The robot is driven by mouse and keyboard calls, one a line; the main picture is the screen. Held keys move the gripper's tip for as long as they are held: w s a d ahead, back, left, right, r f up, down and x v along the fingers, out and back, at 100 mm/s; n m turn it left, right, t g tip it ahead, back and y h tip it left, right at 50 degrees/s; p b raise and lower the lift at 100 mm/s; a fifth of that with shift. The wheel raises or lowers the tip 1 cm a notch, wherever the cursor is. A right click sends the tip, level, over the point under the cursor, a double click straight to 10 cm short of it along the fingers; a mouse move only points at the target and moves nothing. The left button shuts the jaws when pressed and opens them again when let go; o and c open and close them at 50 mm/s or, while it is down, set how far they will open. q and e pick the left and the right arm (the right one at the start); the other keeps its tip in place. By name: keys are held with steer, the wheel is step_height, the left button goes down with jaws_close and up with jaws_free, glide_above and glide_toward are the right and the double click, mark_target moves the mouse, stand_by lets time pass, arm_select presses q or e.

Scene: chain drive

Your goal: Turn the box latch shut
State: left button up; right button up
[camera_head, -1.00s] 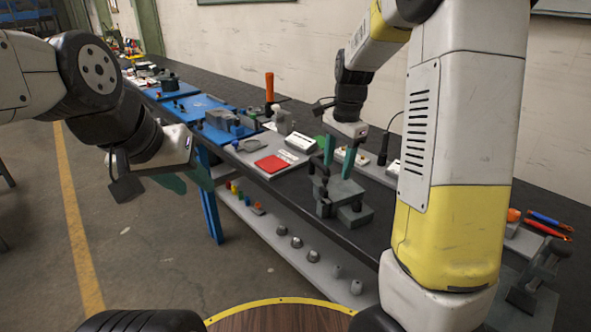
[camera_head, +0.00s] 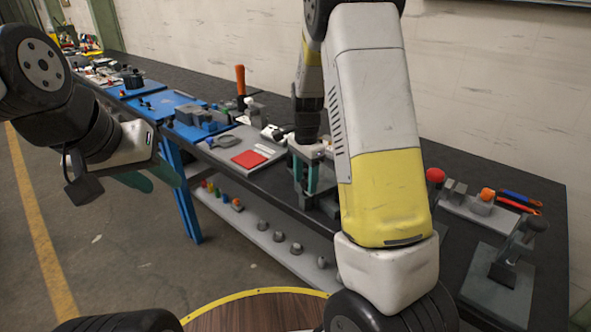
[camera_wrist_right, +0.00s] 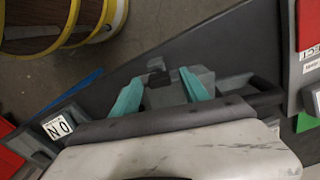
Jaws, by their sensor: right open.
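A grey block fixture (camera_wrist_right: 165,95) with a dark lever or knob (camera_wrist_right: 157,72) lies under my right gripper; it seems to be the latch box, but I cannot tell how its latch stands. My right gripper (camera_wrist_right: 162,92) points down with its two teal fingers apart, one on each side of the grey fixture; contact is unclear. In the head view the right gripper (camera_head: 304,174) stands over the bench, and my right arm hides part of the fixture. My left gripper (camera_head: 148,177) is empty, away from the bench over the floor, with its green fingers apart.
A grey board with a red panel (camera_head: 249,159) and blue trays (camera_head: 170,102) lie along the bench to the left. An orange-handled tool (camera_head: 240,80) stands behind them. To the right are a red ball (camera_head: 435,175), blue and red tools (camera_head: 520,200) and a dark grey stand (camera_head: 503,268).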

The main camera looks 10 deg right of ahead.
jaws_close()
steer(key=shift+n, duration=0.4)
steer(key=n, duration=0.3)
steer(key=shift+n, duration=0.3)
steer(key=n, duration=0.4)
steer(key=shift+s+a+n, duration=0.1)
steer(key=shift+n, duration=0.2)
steer(key=n, duration=0.4)
steer(key=shift+s, duration=0.1)
steer(key=shift+s+n, duration=0.1)
steer(key=shift+n, duration=2.4)
